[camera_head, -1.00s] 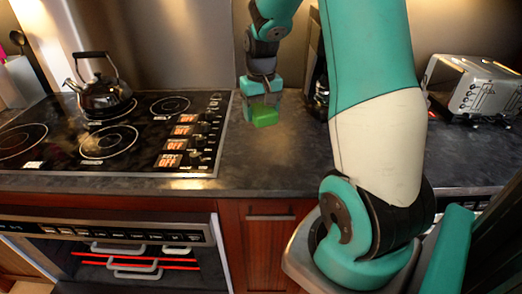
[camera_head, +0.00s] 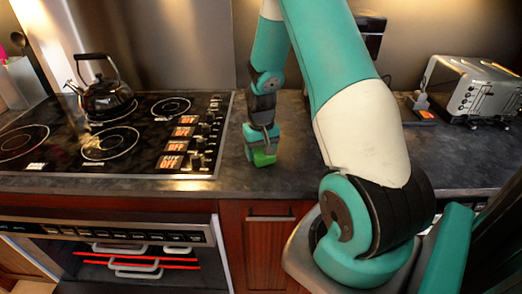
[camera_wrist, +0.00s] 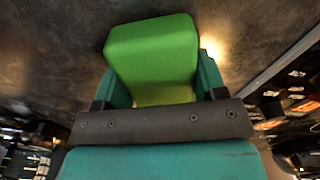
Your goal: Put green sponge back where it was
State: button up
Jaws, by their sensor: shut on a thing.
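The green sponge (camera_head: 263,158) is a small bright green block over the dark counter (camera_head: 285,180), just right of the stove in the head view. My gripper (camera_head: 261,147) points down and is shut on the sponge. In the wrist view the sponge (camera_wrist: 152,60) sits between the two teal fingers of my gripper (camera_wrist: 160,88) and sticks out past their tips. I cannot tell whether the sponge touches the counter or hangs just above it.
A stove (camera_head: 120,135) with a kettle (camera_head: 104,92) lies to the left. A metal toaster (camera_head: 478,92) stands at the right. An oven (camera_head: 120,255) with handles is below the counter. The counter around the sponge is clear.

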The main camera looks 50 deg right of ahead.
aim_at(261, 148)
jog(key=shift+f, duration=0.1)
jog(key=o, duration=0.9)
jog(key=shift+r, duration=0.55)
notch_tip(261, 148, up, 11)
jog(key=b, duration=0.2)
jog(key=a+r+n, duration=0.2)
jog(key=a+r, duration=0.1)
jog(key=a, duration=0.5)
jog(key=s+a+r+n+y, duration=0.1)
jog(key=s+a+r+n, duration=0.25)
jog(key=a, duration=0.45)
jog(key=s+a+r+n+y, duration=0.2)
jog(key=s+a, duration=0.2)
jog(key=a, duration=0.5)
jog(key=s+a+r+n+y, duration=0.1)
jog(key=s+a+n, duration=0.3)
jog(key=s+a, duration=0.3)
jog(key=s, duration=0.3)
jog(key=shift+s+a+r+n, duration=0.2)
jog(key=shift+s+a+n, duration=0.05)
jog(key=shift+a+n, duration=0.1)
